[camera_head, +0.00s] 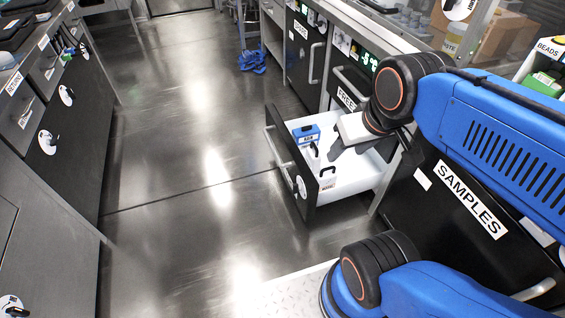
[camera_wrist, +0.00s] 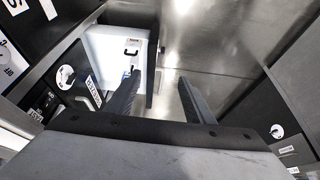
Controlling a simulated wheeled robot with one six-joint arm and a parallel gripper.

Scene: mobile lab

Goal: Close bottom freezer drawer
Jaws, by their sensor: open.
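The bottom freezer drawer stands pulled out in the head view. Its dark front panel (camera_head: 291,172) has a grey bar handle (camera_head: 276,150), and its white inside (camera_head: 362,172) is exposed. A blue box (camera_head: 306,134) and a white item with a black handle (camera_head: 327,180) are in it. My gripper (camera_head: 323,152) is open and empty over the drawer, behind the front panel in the picture. In the wrist view the open fingers (camera_wrist: 158,79) appear on either side of the dark front panel (camera_wrist: 153,50). Their height above it is unclear.
A dark cabinet marked SAMPLES (camera_head: 468,200) stands right of the drawer. Another dark cabinet door with a bar handle (camera_head: 316,62) is beyond it. The shiny floor (camera_head: 190,160) left of the drawer is clear, up to the left counter's cabinets (camera_head: 62,135). A blue object (camera_head: 252,60) lies farther back.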

